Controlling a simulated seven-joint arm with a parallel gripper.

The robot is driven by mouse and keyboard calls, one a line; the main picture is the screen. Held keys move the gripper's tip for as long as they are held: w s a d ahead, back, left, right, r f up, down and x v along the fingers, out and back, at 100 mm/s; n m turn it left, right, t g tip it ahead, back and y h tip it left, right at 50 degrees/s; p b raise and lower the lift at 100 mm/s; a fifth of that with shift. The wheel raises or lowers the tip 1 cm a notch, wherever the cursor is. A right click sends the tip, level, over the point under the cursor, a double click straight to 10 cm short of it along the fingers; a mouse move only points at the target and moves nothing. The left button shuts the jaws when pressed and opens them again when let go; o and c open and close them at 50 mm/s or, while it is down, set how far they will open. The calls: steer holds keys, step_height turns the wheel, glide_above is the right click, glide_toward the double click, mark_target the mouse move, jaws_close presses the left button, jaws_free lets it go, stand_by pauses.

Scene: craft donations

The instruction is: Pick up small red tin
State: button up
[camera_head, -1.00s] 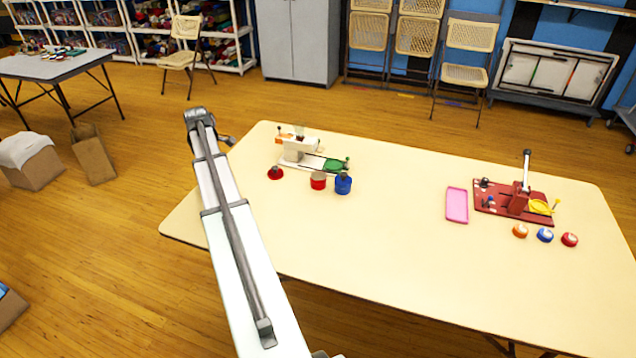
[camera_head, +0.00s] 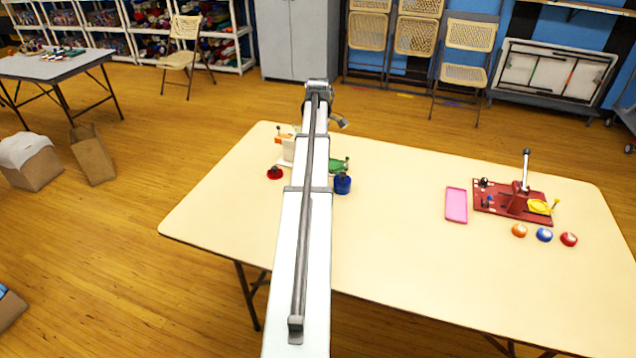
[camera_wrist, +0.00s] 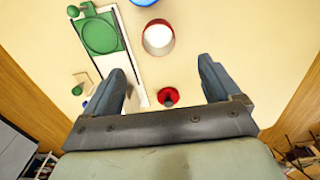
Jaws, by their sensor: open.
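In the wrist view, a round red tin (camera_wrist: 158,38) with a pale middle lies ahead of my gripper (camera_wrist: 162,72). The pale-topped red tin is hidden behind my arm in the head view. Another small red round piece (camera_head: 569,239) lies at the table's right side.
A white press with a green plate (camera_wrist: 101,33) stands left of the tin. A blue round piece (camera_head: 342,184) stands close by on the table (camera_head: 400,250). A pink tray (camera_head: 457,205) and a red press (camera_head: 517,203) are at right. The table's middle is clear.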

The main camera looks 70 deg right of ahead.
step_height(320, 180, down, 8)
steer(key=shift+s+f, duration=0.1)
steer(key=shift+d+f, duration=0.15)
steer(key=shift+f, duration=2.6)
steer(key=c, duration=1.1)
